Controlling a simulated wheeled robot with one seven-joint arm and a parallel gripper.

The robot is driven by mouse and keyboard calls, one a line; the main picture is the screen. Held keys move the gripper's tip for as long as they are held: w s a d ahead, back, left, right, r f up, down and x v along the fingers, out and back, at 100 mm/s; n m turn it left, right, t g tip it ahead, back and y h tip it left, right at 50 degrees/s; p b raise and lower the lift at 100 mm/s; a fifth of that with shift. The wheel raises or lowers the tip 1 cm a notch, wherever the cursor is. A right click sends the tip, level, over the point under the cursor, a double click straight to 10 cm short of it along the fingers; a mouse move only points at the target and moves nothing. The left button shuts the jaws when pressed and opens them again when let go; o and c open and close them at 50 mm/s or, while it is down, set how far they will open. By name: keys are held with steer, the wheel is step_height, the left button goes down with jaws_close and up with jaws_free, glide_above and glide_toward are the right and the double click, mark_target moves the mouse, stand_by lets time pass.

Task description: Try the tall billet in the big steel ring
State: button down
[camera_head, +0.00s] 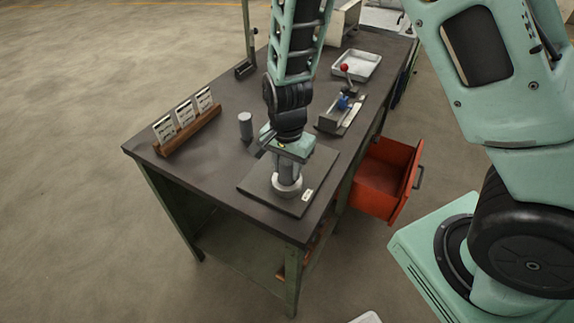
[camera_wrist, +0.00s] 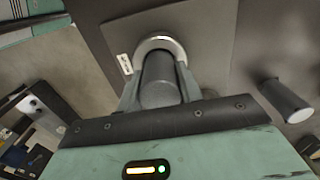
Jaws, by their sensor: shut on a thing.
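My gripper (camera_head: 287,165) is shut on a dark grey cylindrical billet (camera_wrist: 160,82) and holds it upright above the dark plate. The big steel ring (camera_head: 287,189) lies on the plate, right at the billet's lower end. In the wrist view the bright ring (camera_wrist: 166,44) shows around the billet's far end, partly hidden by the billet and the fingers. I cannot tell whether the end is inside the ring or just above it. A second grey billet (camera_head: 245,125) stands upright on the bench, left of the plate; it also shows in the wrist view (camera_wrist: 285,101).
The dark plate (camera_head: 258,187) has a small white label. A wooden holder with several cards (camera_head: 188,132) stands at the left. A fixture with a blue part (camera_head: 342,112), a red-knobbed lever (camera_head: 344,68) and a tray (camera_head: 357,66) are farther back. An orange drawer (camera_head: 382,180) stands open at the right.

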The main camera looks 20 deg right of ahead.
steer(key=shift+f+b, duration=0.35)
steer(key=shift+f, duration=0.2)
stand_by(0.4)
stand_by(0.7)
steer(key=c, duration=0.9)
jaws_free()
steer(key=shift+o, duration=0.2)
step_height(320, 180, up, 17)
steer(key=shift+r, duration=0.2)
